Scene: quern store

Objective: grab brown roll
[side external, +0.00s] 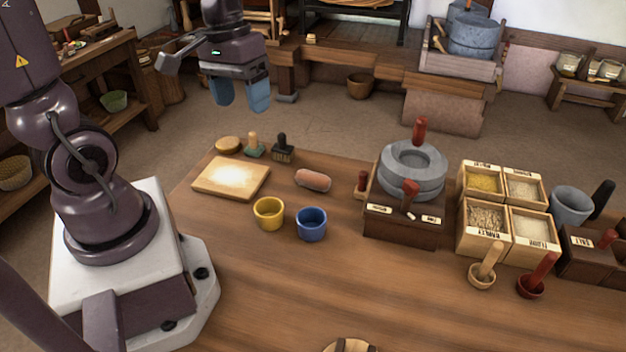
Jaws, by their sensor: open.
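A brownish-pink roll (313,180) lies on its side on the wooden table, right of a pale board and behind the two cups. My gripper (241,98) is open and empty, with two blue fingers pointing down. It hangs high, up and to the left of the roll in the picture, well apart from it. Nothing hides the roll.
A light board (206,187), yellow cup (268,218) and blue cup (311,229) stand near the roll. A brush (283,153) and a green-based stamp (254,150) are behind. A stone quern (413,183) and grain boxes (520,198) stand right. The front table is mostly clear.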

